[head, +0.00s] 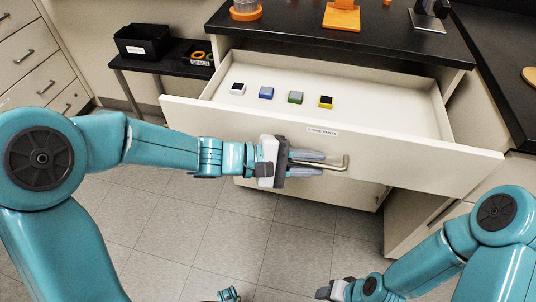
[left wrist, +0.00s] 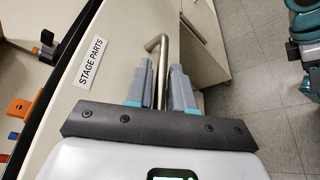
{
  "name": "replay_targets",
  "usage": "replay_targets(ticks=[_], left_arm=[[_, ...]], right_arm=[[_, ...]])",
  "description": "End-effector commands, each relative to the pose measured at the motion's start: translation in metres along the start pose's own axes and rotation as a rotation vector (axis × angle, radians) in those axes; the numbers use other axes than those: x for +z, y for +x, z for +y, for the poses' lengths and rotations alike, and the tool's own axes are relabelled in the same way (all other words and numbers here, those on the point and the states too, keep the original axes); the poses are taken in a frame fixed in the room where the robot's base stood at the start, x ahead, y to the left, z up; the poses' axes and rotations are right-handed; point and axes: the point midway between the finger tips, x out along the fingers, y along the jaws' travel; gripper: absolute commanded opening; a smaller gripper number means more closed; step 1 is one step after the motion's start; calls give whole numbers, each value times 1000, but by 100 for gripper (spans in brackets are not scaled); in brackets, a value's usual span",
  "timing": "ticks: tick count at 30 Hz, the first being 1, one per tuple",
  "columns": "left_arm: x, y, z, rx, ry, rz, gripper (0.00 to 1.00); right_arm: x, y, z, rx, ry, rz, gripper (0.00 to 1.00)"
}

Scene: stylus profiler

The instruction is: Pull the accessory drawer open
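The accessory drawer (head: 400,148) is pulled well out of the bench, and its inside shows in the head view. A label reading "STAGE PARTS" (left wrist: 90,62) is on its front. A bent metal handle (head: 340,163) sticks out from the drawer front; it also shows in the left wrist view (left wrist: 157,46). My left gripper (head: 318,163) is in front of the drawer, its two grey fingers closed in around the handle bar, one on each side. My right gripper (head: 326,291) is low in the head view, away from the drawer, its fingers not clear.
Several small coloured blocks (head: 296,97) lie in the drawer. The black benchtop (head: 290,27) above holds orange-based items. A black bin (head: 143,42) stands on a low shelf at left. Grey tiled floor (head: 225,230) below the drawer is largely clear. Another cabinet stands at right.

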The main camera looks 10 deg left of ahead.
Motion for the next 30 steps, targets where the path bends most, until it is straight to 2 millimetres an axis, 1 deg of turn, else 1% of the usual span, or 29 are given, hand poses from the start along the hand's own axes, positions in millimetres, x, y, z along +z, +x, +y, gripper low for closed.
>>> replay_targets(ticks=[2, 5, 8, 15, 18, 21, 24, 30], left_arm=[[0, -6, 1, 1, 0, 1, 22], [0, -21, 2, 2, 0, 4, 22], [0, -46, 3, 4, -1, 7, 22], [-1, -111, 3, 5, -1, 8, 22], [-1, -132, 2, 4, 0, 8, 22], [-1, -148, 2, 3, -1, 5, 22], [-1, -158, 1, 2, 0, 3, 22], [0, -163, 1, 1, 0, 1, 22]], right_arm=[[0, -1, 0, 0, 0, 0, 53], [0, -4, -2, 0, 0, 0, 53], [0, -8, -3, 0, 0, 0, 53], [0, -18, -6, 0, 0, 0, 53], [0, -20, -7, 0, 0, 0, 53], [0, -22, -8, 0, 0, 0, 53], [0, -23, -8, 0, 0, 0, 53], [0, -23, -8, 0, 0, 0, 53]])
